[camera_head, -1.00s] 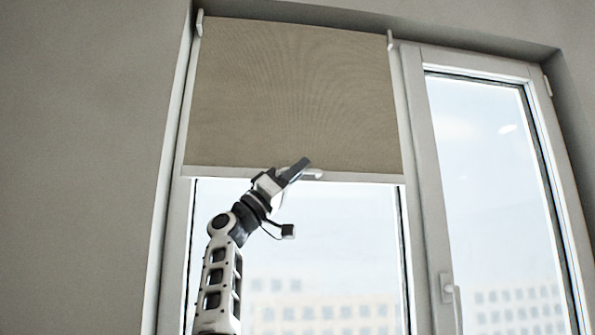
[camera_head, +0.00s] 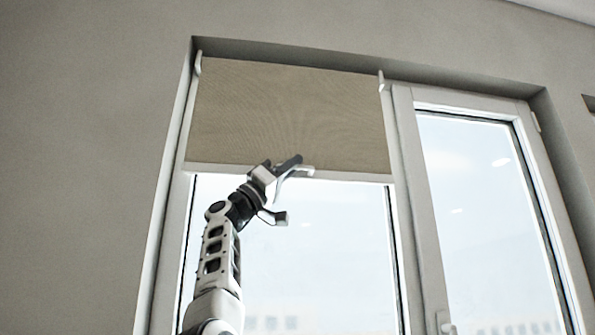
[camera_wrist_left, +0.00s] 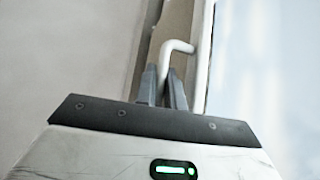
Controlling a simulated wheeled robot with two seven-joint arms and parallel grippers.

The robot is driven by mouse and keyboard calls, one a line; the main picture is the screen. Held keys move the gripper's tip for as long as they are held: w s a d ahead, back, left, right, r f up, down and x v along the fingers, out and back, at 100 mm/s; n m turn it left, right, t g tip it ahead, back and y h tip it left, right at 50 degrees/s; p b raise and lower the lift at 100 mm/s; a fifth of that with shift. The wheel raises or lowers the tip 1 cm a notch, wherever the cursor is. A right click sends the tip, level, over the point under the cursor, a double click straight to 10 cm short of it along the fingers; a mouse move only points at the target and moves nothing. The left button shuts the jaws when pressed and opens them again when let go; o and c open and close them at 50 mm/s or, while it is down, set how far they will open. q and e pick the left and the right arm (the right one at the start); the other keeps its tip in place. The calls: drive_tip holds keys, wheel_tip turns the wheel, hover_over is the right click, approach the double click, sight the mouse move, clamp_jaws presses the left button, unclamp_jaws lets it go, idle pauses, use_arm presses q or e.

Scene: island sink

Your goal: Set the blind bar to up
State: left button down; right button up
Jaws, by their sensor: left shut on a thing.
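The beige roller blind (camera_head: 285,112) hangs over the upper part of the left window pane. The blind bar (camera_head: 350,177) is a pale strip along the blind's lower edge. My left gripper (camera_head: 288,168) is at the middle of this bar, reaching up from below. In the left wrist view, its two dark fingers (camera_wrist_left: 162,88) are shut on the bar's white bent handle (camera_wrist_left: 178,46). The fingers hide the gripped part of the handle. The bar (camera_wrist_left: 205,60) runs steeply up that view. My right gripper is not in view.
White window frames (camera_head: 422,230) surround the left pane and a second pane on the right, which has a handle (camera_head: 446,322). The window sits in a recess of the grey wall (camera_head: 90,150). The space in front of the glass below the bar is free.

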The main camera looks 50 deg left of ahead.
use_arm(q)
drive_tip(key=c, duration=1.5)
unclamp_jaws()
drive_tip(key=shift+f, duration=0.1)
